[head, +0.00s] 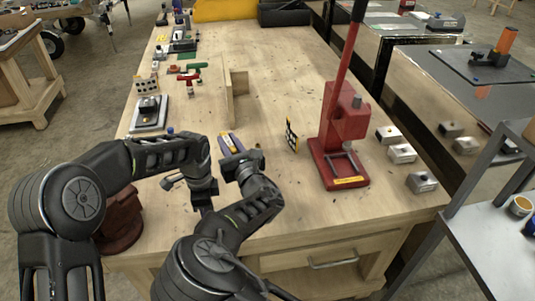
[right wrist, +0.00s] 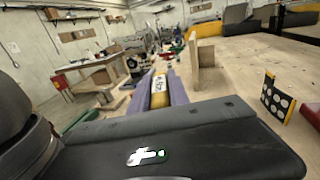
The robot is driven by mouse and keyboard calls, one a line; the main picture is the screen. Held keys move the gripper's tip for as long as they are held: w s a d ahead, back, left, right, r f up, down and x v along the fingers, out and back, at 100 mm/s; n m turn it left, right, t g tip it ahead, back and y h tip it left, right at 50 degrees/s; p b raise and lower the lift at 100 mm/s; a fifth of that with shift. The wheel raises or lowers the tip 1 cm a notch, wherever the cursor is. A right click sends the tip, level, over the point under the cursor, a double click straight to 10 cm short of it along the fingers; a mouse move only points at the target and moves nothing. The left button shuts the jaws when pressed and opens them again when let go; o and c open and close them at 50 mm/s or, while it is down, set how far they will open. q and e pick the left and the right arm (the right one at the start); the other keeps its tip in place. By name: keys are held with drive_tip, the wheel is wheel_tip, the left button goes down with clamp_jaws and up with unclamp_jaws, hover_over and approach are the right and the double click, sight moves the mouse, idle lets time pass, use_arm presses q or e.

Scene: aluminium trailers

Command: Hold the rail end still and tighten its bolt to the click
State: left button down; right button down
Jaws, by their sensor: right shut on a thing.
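My right gripper (head: 230,145) is over the middle of the workbench (head: 270,200). In the right wrist view its two purplish fingers (right wrist: 158,92) are shut on a yellow thing with a white printed label (right wrist: 159,84); I cannot tell whether it is the tightening tool. My left gripper (head: 203,195) is just left of my right wrist, near the bench front, pointing down. Its fingertips are too dark and small to read. A dark red vise (head: 122,222) sits at the bench's front left, partly behind my left arm. I cannot make out the rail end or its bolt.
A red lever press (head: 345,130) stands on the right of the bench, with pale blocks (head: 402,153) beside it. A dotted board (head: 291,135) stands left of it. A wooden angle piece (head: 238,85) stands farther back. Small tools line the left edge. The back middle is clear.

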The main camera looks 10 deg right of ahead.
drive_tip(key=w+a+r+n+g+y, duration=0.2)
drive_tip(key=r+n+y, duration=0.15)
drive_tip(key=r, duration=0.35)
drive_tip(key=w+a+r+n+g+y, duration=0.1)
drive_tip(key=a+r+n+g+y, duration=0.2)
drive_tip(key=r+y, duration=0.25)
drive_tip(key=s+d+r+n+g+y, duration=0.15)
drive_tip(key=d+r, duration=0.25)
drive_tip(key=r, duration=0.5)
drive_tip(key=s+d+r+n+g+y, duration=0.1)
drive_tip(key=s+d+r+n+g, duration=0.3)
drive_tip(key=r, duration=0.6)
drive_tip(key=s+f+n+g, duration=0.1)
drive_tip(key=s+f+g, duration=0.2)
drive_tip(key=f, duration=1.2)
drive_tip(key=s+d+f+n+g+y, duration=0.1)
drive_tip(key=s+f+g, duration=0.3)
drive_tip(key=f, duration=1.2)
drive_tip(key=s, duration=0.3)
drive_tip(key=shift+s+d+n, duration=0.15)
drive_tip(key=shift+d+n, duration=0.15)
drive_tip(key=shift+n, duration=0.1)
drive_tip(key=shift+f+y, duration=0.25)
